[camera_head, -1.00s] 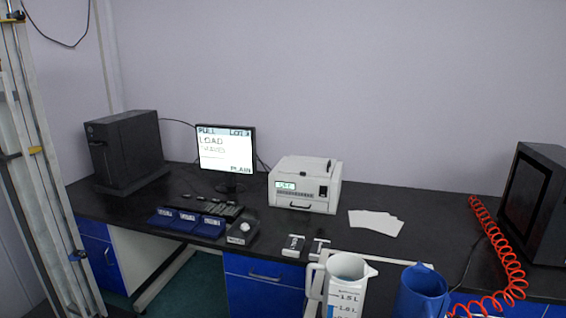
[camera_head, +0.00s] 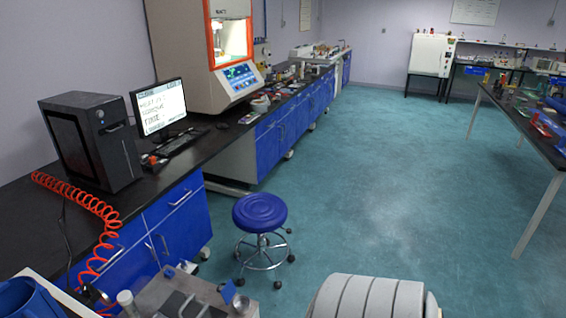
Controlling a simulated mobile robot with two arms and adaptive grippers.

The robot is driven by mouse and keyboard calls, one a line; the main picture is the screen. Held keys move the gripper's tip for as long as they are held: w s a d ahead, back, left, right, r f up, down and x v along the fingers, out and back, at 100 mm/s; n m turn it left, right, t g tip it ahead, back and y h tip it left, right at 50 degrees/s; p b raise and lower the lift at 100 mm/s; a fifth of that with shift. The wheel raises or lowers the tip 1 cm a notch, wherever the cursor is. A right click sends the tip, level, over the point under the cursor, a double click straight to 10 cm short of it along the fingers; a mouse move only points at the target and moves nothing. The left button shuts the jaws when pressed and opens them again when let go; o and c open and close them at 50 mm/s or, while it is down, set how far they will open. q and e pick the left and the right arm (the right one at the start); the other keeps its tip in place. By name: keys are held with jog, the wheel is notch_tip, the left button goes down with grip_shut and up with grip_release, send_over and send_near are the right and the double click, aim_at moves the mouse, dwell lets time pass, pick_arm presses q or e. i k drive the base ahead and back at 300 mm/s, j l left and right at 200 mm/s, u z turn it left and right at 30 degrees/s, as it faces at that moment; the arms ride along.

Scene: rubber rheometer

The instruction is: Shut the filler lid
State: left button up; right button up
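I cannot make out a filler lid for certain. A grey metal unit (camera_head: 205,298) stands at the bottom edge, left of centre, cut off by the frame. Whether that plate is the lid, I cannot tell. A blue jug (camera_head: 22,300) is partly in view at the bottom left corner. Neither of my grippers is in view.
A blue stool (camera_head: 260,212) stands on the open green floor (camera_head: 390,180). The black bench (camera_head: 30,225) runs along the left with a computer tower (camera_head: 95,145), a monitor (camera_head: 160,107) and a coiled red hose (camera_head: 75,192). Another table (camera_head: 520,120) is at right.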

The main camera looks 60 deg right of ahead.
aim_at(229, 291)
jog(key=z, duration=1.65)
